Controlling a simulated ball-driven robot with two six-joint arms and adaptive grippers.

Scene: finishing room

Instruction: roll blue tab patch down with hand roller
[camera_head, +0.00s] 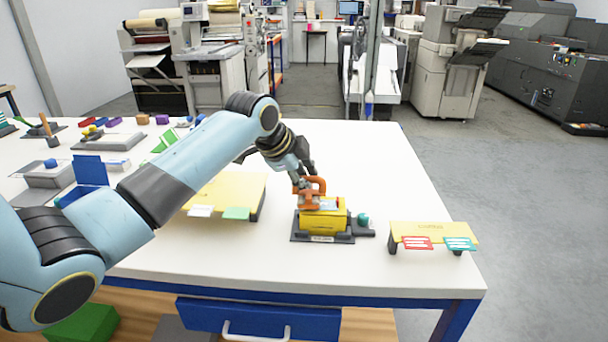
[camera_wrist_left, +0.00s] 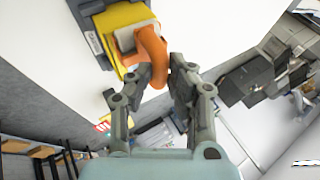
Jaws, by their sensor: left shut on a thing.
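My left gripper (camera_head: 305,180) is shut on the orange handle of the hand roller (camera_head: 313,187), which also shows between the fingers in the left wrist view (camera_wrist_left: 153,48). The roller is at the top of a yellow block (camera_head: 322,221) on a dark base near the table's front edge. In the wrist view its pale grey drum lies over the yellow block (camera_wrist_left: 112,20); I cannot tell whether it touches. A light blue patch (camera_head: 328,204) shows on the block's top, partly hidden by the roller. My right gripper is not in view.
Right of the block, a yellow board (camera_head: 432,229) carries red and teal striped tabs. A larger yellow board (camera_head: 235,190) with white and green tabs lies to the left, behind my arm. A teal knob (camera_head: 363,219) sits beside the block.

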